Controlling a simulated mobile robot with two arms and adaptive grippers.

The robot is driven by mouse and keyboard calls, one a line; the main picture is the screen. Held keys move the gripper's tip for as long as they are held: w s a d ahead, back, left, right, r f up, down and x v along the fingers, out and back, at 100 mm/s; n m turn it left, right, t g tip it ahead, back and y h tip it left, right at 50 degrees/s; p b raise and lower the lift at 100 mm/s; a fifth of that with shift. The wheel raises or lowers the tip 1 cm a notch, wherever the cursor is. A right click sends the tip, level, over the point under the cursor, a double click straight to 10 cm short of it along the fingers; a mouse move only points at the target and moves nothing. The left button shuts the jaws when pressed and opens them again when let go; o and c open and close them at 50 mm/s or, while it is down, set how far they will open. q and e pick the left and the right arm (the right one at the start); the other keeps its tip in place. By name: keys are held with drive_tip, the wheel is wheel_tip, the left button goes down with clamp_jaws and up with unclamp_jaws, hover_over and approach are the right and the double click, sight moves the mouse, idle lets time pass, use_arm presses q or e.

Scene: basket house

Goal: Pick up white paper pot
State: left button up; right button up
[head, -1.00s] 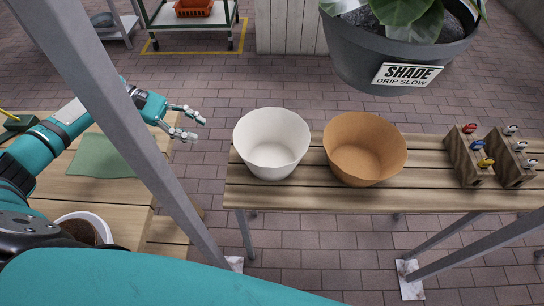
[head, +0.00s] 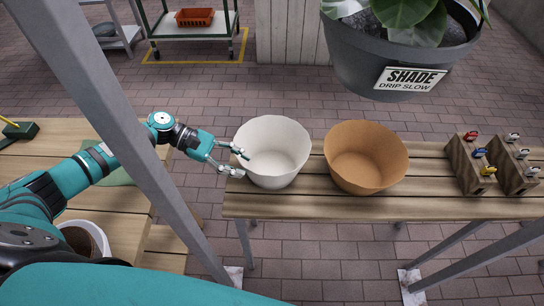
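The white paper pot (head: 275,158) stands upright and empty at the left end of the slatted wooden bench (head: 310,205). My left gripper (head: 241,162) is at the pot's left side. Its two fingers are spread apart, the upper one at or over the pot's left rim and the lower one outside the wall. I cannot tell whether they touch the pot. A brown paper pot (head: 365,160) stands just right of the white one. My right gripper is not in view.
A grey hanging planter marked "SHADE DRIP SLOW" (head: 395,55) hangs above the bench. Wooden blocks with coloured taps (head: 468,165) stand at its right. A grey metal post (head: 130,125) crosses in front of my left arm. A second wooden table (head: 125,215) is at left.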

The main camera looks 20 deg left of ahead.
sight(257, 173)
use_arm(q)
drive_tip(key=p+x, duration=0.1)
drive_tip(key=x, duration=0.4)
drive_tip(key=shift+s+r+p, duration=0.15)
drive_tip(key=shift+p, duration=0.15)
drive_tip(key=shift+d+f, duration=0.2)
drive_tip(key=shift+d, duration=0.05)
clamp_jaws()
